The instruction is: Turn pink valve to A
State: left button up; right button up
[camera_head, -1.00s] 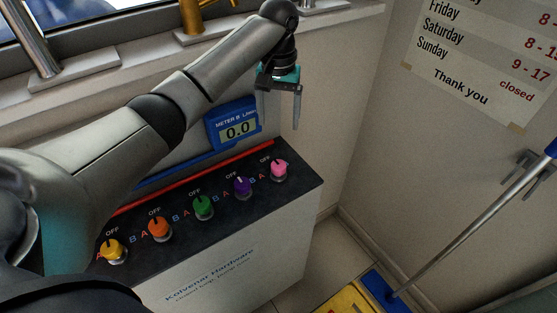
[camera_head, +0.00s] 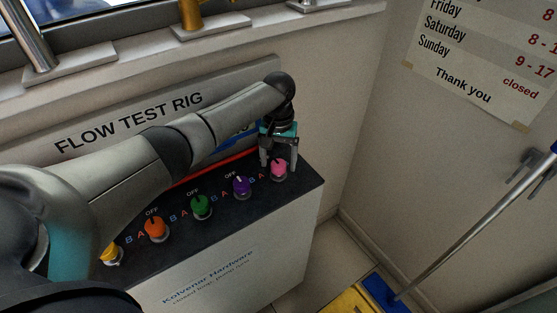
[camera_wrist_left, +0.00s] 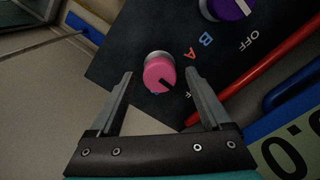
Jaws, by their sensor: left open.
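The pink valve (camera_head: 279,170) is the rightmost knob on the dark top of the rig. In the left wrist view the pink knob (camera_wrist_left: 159,72) has a black pointer mark aimed lower right, toward a label partly hidden by a finger. The red A (camera_wrist_left: 190,54) is beside it, on the side toward the purple knob. My left gripper (camera_head: 278,166) is open and points down at the pink valve. In the wrist view its fingers stand on either side of the knob, with gaps visible; contact is not apparent. My right gripper is out of view.
The purple knob (camera_head: 241,187) is to the left of the pink one, then green (camera_head: 201,206), orange (camera_head: 156,228) and yellow knobs. A red bar (camera_wrist_left: 262,87) runs behind the knobs. A blue-framed meter (camera_wrist_left: 290,140) is close behind.

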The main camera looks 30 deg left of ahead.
pick_arm(q)
grip_shut()
dwell(0.7)
